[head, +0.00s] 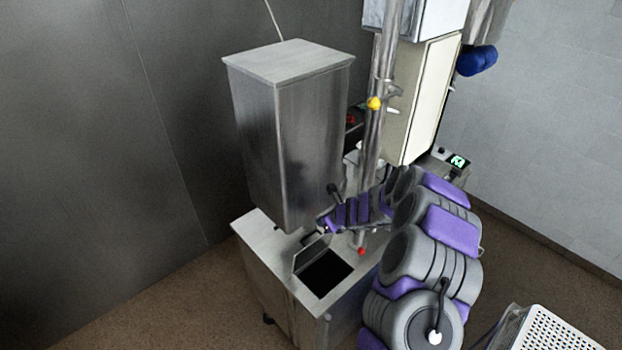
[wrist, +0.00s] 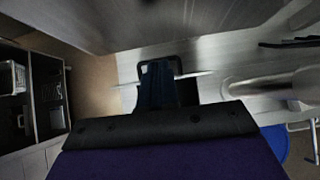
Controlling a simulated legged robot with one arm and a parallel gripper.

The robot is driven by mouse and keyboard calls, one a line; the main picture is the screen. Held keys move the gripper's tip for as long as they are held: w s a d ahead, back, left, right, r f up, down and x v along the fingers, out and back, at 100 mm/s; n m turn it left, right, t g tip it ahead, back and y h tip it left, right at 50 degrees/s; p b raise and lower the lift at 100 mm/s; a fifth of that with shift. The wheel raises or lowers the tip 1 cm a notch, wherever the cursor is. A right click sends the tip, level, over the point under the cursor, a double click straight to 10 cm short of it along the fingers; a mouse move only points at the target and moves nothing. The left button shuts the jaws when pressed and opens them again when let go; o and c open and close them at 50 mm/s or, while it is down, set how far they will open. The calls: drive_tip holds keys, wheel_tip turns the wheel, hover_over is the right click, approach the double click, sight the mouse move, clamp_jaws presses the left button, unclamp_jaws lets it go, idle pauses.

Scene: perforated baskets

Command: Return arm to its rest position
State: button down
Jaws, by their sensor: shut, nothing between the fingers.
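My arm, purple and grey, reaches from the lower right of the head view toward a steel machine. My gripper (head: 324,226) is at the arm's far end, just above the machine's steel counter (head: 258,232) and beside the tall steel box. In the wrist view my gripper (wrist: 158,75) points forward at the steel machine, with its dark fingers together and nothing seen between them. A black loop handle (wrist: 172,60) shows around the fingertips; whether they touch it I cannot tell.
The tall steel box (head: 290,140) stands left of a vertical pipe (head: 372,150). A dark square opening (head: 326,273) with a raised flap is in the counter. A white perforated basket (head: 560,330) is at lower right. Dark shelves (wrist: 45,90) stand left in the wrist view.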

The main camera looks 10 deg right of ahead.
drive_tip(key=s+a+r+n+g+y+b, duration=0.2)
drive_tip(key=s+a+r+n+y+b, duration=0.1)
drive_tip(key=s+a+r+n+b, duration=0.55)
drive_tip(key=s+a+n+g+b, duration=0.3)
drive_tip(key=s+a+n+b, duration=0.15)
drive_tip(key=s+n, duration=0.6)
drive_tip(key=s+d+f+n+g+h+b, duration=0.1)
drive_tip(key=s+d+f+n+h+b, duration=0.1)
drive_tip(key=s, duration=0.8)
drive_tip(key=s+d+f+n+g+h+b, duration=0.1)
drive_tip(key=s+d+f+n+h+b, duration=0.2)
drive_tip(key=s+d, duration=0.5)
drive_tip(key=s+d+f+n+g+h+b, duration=0.1)
drive_tip(key=s+d+f+n+h+b, duration=0.2)
drive_tip(key=s, duration=1.1)
wheel_tip(320, 180, down, 2)
drive_tip(key=d+n+b, duration=0.2)
drive_tip(key=b, duration=0.2)
drive_tip(key=shift+d+f+g+b, duration=0.25)
drive_tip(key=shift+d+g+b, duration=0.05)
drive_tip(key=shift+g+b, duration=0.1)
